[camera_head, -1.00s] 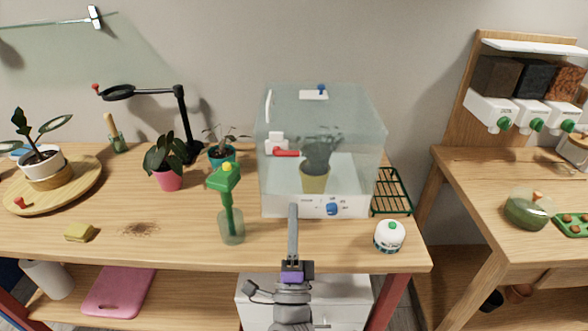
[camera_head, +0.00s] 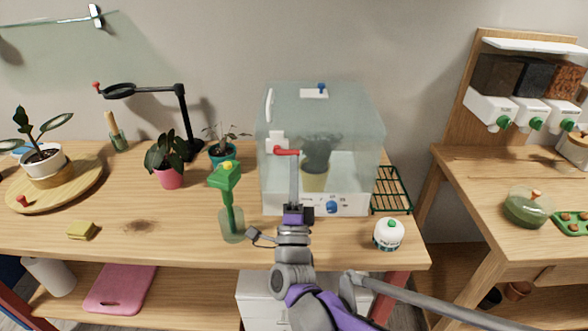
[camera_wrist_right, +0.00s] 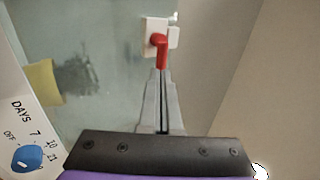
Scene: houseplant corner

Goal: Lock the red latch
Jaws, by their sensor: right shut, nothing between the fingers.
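The red latch (camera_head: 287,152) is a small red lever on a white mount on the front of the clear box (camera_head: 340,110). In the head view the lever lies about level, pointing right from its mount. My right gripper (camera_head: 293,160) is shut and empty, its tips just below the lever. In the right wrist view the red latch (camera_wrist_right: 161,50) is straight beyond the tips of my right gripper (camera_wrist_right: 163,78). Tips and lever overlap there; I cannot tell if they touch. My left gripper is not in view.
A green watering bottle (camera_head: 229,200) stands left of the box. A white round pot (camera_head: 388,234) stands at the front right, near a green wire rack (camera_head: 392,190). A blue dial (camera_wrist_right: 27,158) is on the box's white base. A potted plant (camera_head: 315,175) shows inside.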

